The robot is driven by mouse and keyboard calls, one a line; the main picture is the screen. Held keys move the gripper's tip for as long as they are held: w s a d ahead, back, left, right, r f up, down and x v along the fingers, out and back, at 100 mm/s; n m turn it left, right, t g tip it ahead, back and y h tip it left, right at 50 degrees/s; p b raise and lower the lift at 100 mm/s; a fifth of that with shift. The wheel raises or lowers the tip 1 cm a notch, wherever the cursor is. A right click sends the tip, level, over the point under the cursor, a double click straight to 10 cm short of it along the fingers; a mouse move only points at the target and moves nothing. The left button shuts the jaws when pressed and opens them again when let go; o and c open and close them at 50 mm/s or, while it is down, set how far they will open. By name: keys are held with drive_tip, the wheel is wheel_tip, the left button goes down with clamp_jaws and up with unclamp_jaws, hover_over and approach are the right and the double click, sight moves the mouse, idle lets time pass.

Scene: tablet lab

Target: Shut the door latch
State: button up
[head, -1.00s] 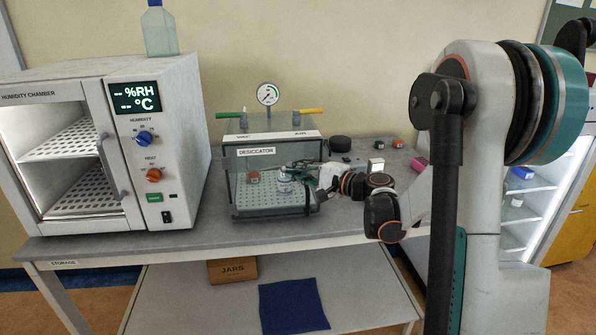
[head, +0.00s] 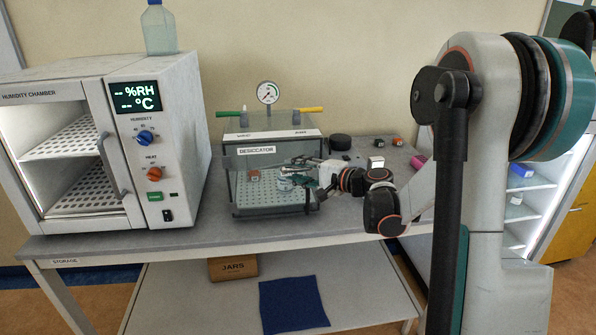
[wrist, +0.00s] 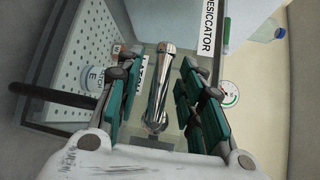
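The desiccator (head: 256,151) is a clear box on the bench with a labelled top edge and a dark vertical handle (head: 307,200) on its front. The latch (wrist: 160,85) is a shiny metal lever in the wrist view, beside a partly hidden label. My gripper (wrist: 158,100) is open, with one green-padded finger on each side of the lever. The lever looks clear of both pads; I cannot tell how deep it sits between them. In the head view my gripper (head: 300,173) is at the box's front right, and its fingers hide the latch there.
A jar (wrist: 93,77) and a perforated shelf show inside the desiccator. A gauge (head: 268,93) and green and yellow valve handles are on top. The humidity chamber (head: 160,150) stands at left. Small blocks and a black disc (head: 340,142) lie on the bench at right.

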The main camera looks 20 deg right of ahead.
drive_tip(key=v, duration=1.2)
drive_tip(key=a+r+n+g+y+p, duration=0.25)
drive_tip(key=a+g, duration=0.35)
drive_tip(key=a, duration=0.8)
drive_tip(key=s+a+r+n+g+h+p, duration=0.1)
drive_tip(key=s+a+r+n+g+h, duration=0.1)
drive_tip(key=s+a+g, duration=0.35)
drive_tip(key=s+a+r+n+g+h, duration=0.2)
drive_tip(key=s+a, duration=0.6)
drive_tip(key=s+d+f+n+t+h+b, duration=0.3)
drive_tip(key=s+d+f+n+t+h, duration=0.3)
drive_tip(key=s+f, duration=0.4)
drive_tip(key=d+n, duration=0.1)
drive_tip(key=d, duration=0.1)
drive_tip(key=shift+s+d, duration=0.2)
drive_tip(key=shift+d, duration=0.15)
